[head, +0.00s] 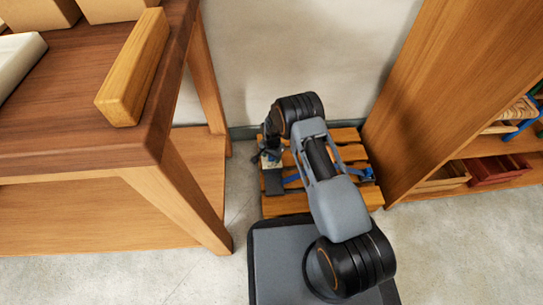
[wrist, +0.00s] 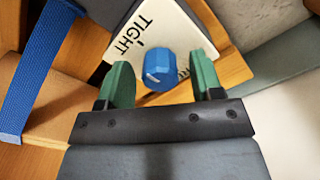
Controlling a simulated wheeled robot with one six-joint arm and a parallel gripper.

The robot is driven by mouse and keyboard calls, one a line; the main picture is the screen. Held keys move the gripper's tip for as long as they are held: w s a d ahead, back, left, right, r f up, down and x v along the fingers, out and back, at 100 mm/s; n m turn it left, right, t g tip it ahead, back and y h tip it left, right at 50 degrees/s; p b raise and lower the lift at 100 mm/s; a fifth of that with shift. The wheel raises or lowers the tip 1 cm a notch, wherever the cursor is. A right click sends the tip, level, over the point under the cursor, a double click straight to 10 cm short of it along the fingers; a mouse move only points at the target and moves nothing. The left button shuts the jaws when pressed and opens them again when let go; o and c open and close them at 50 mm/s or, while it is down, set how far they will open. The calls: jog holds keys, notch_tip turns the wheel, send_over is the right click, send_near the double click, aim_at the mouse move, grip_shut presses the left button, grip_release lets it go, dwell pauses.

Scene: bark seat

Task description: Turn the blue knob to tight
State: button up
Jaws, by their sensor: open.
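The blue knob (wrist: 159,68) sits on a white plate (wrist: 170,25) in the wrist view. My gripper (wrist: 161,62) is open, with one green finger on each side of the knob and a visible gap on both sides. In the head view my arm reaches over a slatted wooden seat (head: 285,205); the knob cannot be made out there.
A blue strap (wrist: 38,75) crosses the wood left of the plate. In the head view a wooden table (head: 70,140) with a wooden bar (head: 135,70) stands left, and a wooden shelf unit (head: 440,90) stands right. Bare floor (head: 450,250) lies at the lower right.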

notch_tip(320, 180, up, 14)
jog(key=p, duration=0.6)
jog(key=shift+f, duration=0.1)
dwell(0.4)
jog(key=s+d+r+n+t+p, duration=0.15)
jog(key=r+p, duration=0.45)
jog(key=r, duration=0.7)
jog(key=s+d+r+n+p, duration=0.15)
jog(key=r+p, duration=0.45)
jog(key=r, duration=0.8)
jog(key=s+d+r+p, duration=0.3)
jog(key=r+p, duration=0.3)
jog(key=r, duration=0.7)
jog(key=s+d+r+n+p, duration=0.1)
jog(key=s+r+p, duration=0.5)
jog(key=r, duration=0.3)
jog(key=s+d+r+n+t+p, duration=0.1)
jog(key=s+d+r+p, duration=0.1)
jog(key=s+r+p, duration=0.4)
jog(key=s+d+r+n+t+p, duration=0.1)
jog(key=s+r+p, duration=0.5)
jog(key=r, duration=0.8)
jog(key=shift+s+d+r+n+p, duration=0.15)
jog(key=shift+s+d+n+p, duration=0.2)
jog(key=shift+n, duration=0.25)
jog(key=shift+c, duration=0.3)
